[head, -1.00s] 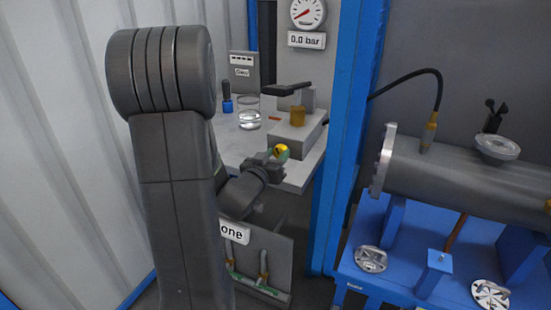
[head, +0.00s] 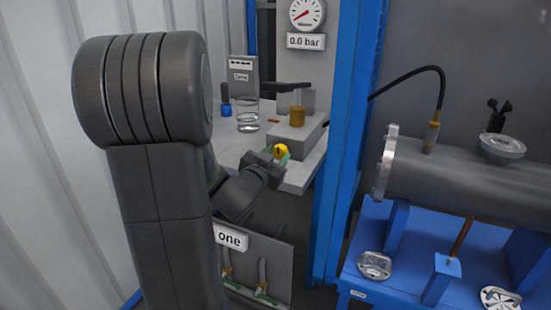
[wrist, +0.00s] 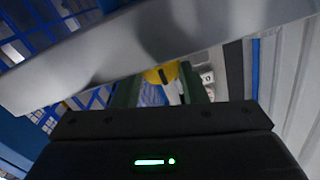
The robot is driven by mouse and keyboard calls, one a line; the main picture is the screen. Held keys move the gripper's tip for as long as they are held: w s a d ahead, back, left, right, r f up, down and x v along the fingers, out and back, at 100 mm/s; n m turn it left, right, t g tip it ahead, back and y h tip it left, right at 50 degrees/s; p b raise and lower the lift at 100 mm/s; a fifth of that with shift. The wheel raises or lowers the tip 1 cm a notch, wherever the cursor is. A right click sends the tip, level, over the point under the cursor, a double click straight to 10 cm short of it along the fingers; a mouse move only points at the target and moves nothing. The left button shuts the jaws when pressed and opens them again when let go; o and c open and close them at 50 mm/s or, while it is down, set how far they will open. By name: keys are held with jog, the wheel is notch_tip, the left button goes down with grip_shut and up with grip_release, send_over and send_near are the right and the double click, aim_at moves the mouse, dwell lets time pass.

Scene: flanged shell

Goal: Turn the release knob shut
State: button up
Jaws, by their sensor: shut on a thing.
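The yellow release knob (head: 281,151) sits at the near end of the grey pump block (head: 297,138) on the bench. My gripper (head: 280,153) reaches it from below left, with green fingertips on either side of the knob. It is shut on the knob. In the wrist view the yellow knob (wrist: 161,74) shows between the green fingers (wrist: 160,90), partly hidden by a grey slab across the picture. The knob's turn angle cannot be told. The gauge (head: 306,13) above has a display (head: 306,41) reading 0.0 bar.
A black lever and brass cylinder (head: 297,116) stand on the block. A blue post (head: 345,150) stands close right, with a flanged grey shell (head: 455,175) beyond.

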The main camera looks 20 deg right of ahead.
jog(key=o, duration=1)
jog(key=shift+c, duration=0.2)
jog(key=p+v, duration=0.2)
jog(key=v, duration=1.2)
jog(key=shift+d, duration=0.1)
jog(key=b+x, duration=0.2)
jog(key=x, duration=1.2)
jog(key=shift+s+a, duration=0.1)
jog(key=shift+a, duration=0.1)
